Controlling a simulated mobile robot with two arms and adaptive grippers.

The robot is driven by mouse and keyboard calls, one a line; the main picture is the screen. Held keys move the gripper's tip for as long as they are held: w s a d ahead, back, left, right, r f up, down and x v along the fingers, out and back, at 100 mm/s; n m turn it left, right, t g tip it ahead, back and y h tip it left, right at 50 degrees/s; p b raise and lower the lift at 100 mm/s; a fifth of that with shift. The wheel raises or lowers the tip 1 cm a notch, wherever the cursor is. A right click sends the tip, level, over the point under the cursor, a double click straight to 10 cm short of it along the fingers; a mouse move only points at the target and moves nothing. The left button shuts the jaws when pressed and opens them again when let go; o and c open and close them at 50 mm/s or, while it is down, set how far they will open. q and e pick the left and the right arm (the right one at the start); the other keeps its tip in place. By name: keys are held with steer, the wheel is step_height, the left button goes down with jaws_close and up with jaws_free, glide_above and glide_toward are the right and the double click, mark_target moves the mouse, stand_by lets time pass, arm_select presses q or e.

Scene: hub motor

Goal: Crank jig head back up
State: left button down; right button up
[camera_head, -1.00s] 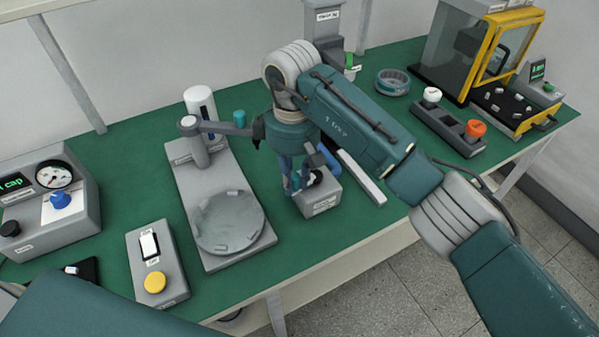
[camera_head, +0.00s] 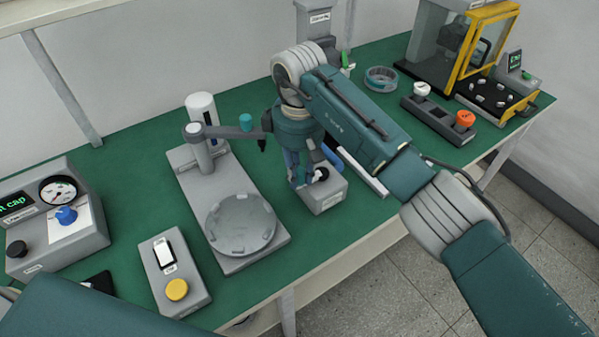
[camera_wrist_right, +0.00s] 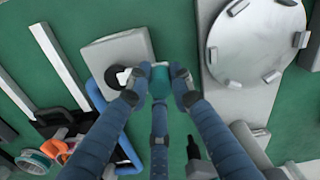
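My right gripper (camera_head: 298,180) points down beside this box. My forearm hides part of the area. My left gripper is out of view.
A gauge box (camera_head: 60,225) and a switch box with a yellow button (camera_head: 177,289) stand at left. A grey bar lies right of the small box. Farther right are a ring (camera_head: 381,79), a two-button box (camera_head: 438,120) and a yellow-framed machine (camera_head: 485,40).

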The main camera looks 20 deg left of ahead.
steer(key=o, duration=0.4)
steer(key=shift+a, duration=0.1)
steer(key=shift+o, duration=0.2)
steer(key=shift+r, duration=3.8)
steer(key=shift+c, duration=0.2)
